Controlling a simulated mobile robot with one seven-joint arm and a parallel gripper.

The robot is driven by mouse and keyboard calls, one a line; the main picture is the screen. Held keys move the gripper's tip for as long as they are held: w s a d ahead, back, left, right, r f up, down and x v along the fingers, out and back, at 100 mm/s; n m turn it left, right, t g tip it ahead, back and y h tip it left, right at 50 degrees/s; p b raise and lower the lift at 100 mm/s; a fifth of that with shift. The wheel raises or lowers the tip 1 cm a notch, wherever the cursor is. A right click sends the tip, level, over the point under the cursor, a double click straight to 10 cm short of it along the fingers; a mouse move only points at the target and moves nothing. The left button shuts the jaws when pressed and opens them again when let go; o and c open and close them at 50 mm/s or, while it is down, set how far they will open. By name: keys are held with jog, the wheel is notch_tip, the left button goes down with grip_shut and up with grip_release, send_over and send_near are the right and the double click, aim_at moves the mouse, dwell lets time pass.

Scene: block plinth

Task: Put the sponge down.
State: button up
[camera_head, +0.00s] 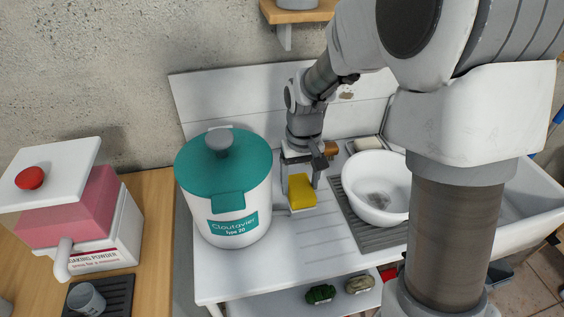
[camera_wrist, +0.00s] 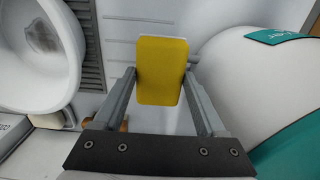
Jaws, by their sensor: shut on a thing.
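The yellow sponge (camera_head: 301,190) is between the fingers of my gripper (camera_head: 300,184), over the white counter in the head view. In the wrist view the sponge (camera_wrist: 161,70) sits between the two grey fingers of my gripper (camera_wrist: 160,84), with a pale layer showing at its top edge. My gripper is shut on it. I cannot tell whether its lower side touches the counter (camera_head: 290,255).
A white pot with a teal lid (camera_head: 222,165) stands close on the left. A white bowl (camera_head: 373,205) sits on a grey drain mat (camera_head: 372,238) to the right. A baking powder dispenser (camera_head: 84,215) stands further left. The counter's front part is clear.

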jog(key=w+a+p, duration=0.1)
jog(key=w+a, duration=0.1)
jog(key=w, duration=0.7)
jog(key=w+a+p, duration=0.1)
jog(key=w+a, duration=0.1)
jog(key=w, duration=0.7)
jog(key=f, duration=0.6)
jog(key=shift+d+f, duration=0.2)
jog(key=shift+f, duration=0.15)
jog(key=shift+w+f, duration=0.15)
jog(key=shift+w, duration=0.05)
jog(key=shift+f, duration=0.2)
jog(key=o, duration=1.2)
jog(key=shift+o, duration=0.2)
